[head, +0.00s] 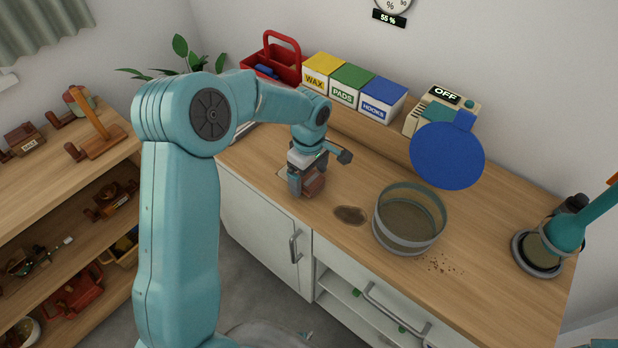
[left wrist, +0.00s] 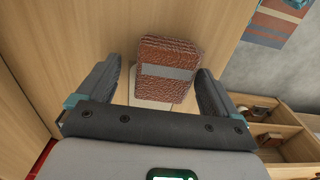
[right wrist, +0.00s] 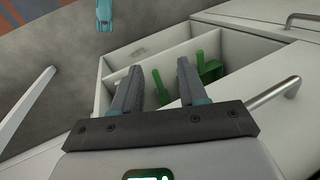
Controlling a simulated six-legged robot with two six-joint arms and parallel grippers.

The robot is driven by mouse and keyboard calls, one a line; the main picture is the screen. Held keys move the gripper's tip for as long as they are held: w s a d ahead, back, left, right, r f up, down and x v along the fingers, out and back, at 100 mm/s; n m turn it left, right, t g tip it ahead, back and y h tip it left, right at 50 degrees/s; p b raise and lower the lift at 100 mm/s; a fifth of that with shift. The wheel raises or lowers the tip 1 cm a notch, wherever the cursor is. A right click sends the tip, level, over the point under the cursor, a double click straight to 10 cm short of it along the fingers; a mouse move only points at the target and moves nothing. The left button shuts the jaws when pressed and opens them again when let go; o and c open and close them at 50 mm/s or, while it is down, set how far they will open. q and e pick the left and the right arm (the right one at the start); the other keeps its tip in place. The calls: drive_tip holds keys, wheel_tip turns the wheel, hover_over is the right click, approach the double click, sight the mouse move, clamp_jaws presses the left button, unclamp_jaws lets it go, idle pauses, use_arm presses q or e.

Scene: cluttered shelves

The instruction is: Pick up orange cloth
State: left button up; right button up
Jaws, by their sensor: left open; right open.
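A folded, rough, reddish-brown bundle with a grey band (left wrist: 167,72) lies on a small pale mat (left wrist: 150,101) on the wooden counter. I see no clearly orange cloth; whether this bundle is the cloth I cannot tell. My left gripper (left wrist: 161,72) is open, its fingers on either side of the bundle with gaps showing. In the head view my left gripper (head: 306,180) points down at the counter's left end and partly hides the bundle (head: 315,186). My right gripper (right wrist: 160,66) is open and empty near an open drawer (right wrist: 150,45).
A brown stain (head: 350,215), a round metal-rimmed container (head: 408,244) and crumbs lie to the right. Wax (head: 317,78), pads (head: 342,95) and hooks (head: 378,112) boxes stand behind. Green items (right wrist: 208,68) are in the drawer. A cluttered shelf (head: 60,190) stands left.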

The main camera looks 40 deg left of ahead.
use_arm(q)
drive_tip(key=shift+s+d+f, duration=0.1)
drive_tip(key=shift+s+f, duration=0.05)
drive_tip(key=shift+s, duration=0.15)
drive_tip(key=shift+w+f, duration=0.15)
drive_tip(key=shift+w, duration=0.1)
drive_tip(key=c, duration=1)
drive_tip(key=shift+s, duration=0.15)
